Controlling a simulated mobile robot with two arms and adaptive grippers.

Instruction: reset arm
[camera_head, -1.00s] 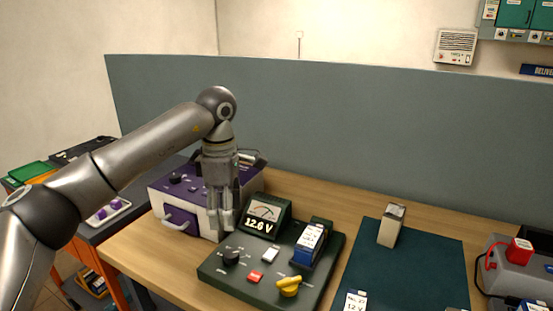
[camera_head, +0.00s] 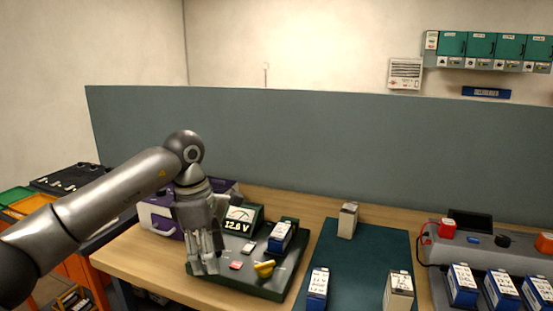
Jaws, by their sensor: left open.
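My left gripper (camera_head: 206,262) comes in from the left and points down, with its fingers apart and nothing between them. It hangs in front of the left part of the dark green battery tester (camera_head: 240,283) and hides part of it. A purple and white case (camera_head: 158,215) stands behind my left arm and is partly hidden. My right gripper is not in view.
A dark green mat (camera_head: 350,265) carries a grey-white block (camera_head: 347,220), a blue battery (camera_head: 317,288) and a white battery (camera_head: 398,292). At right stands a grey unit (camera_head: 480,252) with several blue batteries before it. A grey partition (camera_head: 300,145) closes off the back.

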